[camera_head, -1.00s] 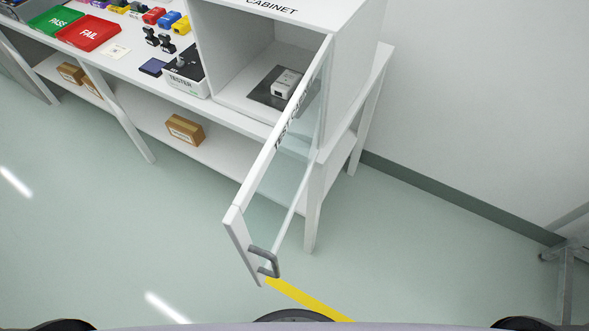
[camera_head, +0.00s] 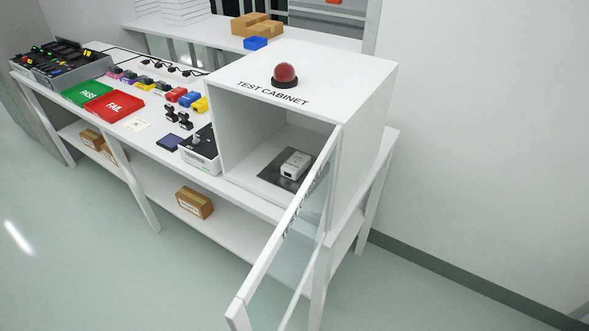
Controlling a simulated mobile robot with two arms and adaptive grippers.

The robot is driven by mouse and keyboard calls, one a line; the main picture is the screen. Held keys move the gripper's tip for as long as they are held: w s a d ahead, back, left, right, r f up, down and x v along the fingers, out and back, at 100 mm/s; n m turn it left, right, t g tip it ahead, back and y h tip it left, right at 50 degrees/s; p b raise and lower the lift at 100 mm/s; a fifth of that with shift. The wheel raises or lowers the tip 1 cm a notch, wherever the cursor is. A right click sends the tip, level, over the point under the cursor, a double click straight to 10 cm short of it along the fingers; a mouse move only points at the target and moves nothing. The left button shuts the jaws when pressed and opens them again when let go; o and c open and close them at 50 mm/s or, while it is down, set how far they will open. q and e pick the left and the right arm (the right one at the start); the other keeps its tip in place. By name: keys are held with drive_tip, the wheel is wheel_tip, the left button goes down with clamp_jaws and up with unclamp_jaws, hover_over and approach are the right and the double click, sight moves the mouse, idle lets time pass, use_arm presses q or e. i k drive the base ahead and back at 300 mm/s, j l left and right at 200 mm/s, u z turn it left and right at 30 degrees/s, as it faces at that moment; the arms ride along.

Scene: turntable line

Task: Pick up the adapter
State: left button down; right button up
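A small white adapter (camera_head: 296,164) lies on a dark mat (camera_head: 272,177) inside the white test cabinet (camera_head: 311,110) on the bench. The cabinet's glass door (camera_head: 285,238) stands open and swings out towards me; its frame partly overlaps the right edge of the mat. Neither of my grippers shows in the head view, so I cannot see how they stand.
A tester (camera_head: 199,150) stands left of the cabinet. Further left are a red FAIL tray (camera_head: 114,106), a green PASS tray (camera_head: 86,93) and several coloured connectors. The open door juts into the floor space in front. A red dome (camera_head: 285,74) tops the cabinet.

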sight(297, 164)
drive_tip(key=i+j+z, duration=0.15)
drive_tip(key=j, duration=0.6)
drive_tip(key=i+j+z, duration=0.2)
drive_tip(key=j, duration=0.6)
drive_tip(key=j+z, duration=0.15)
drive_tip(key=j, duration=0.65)
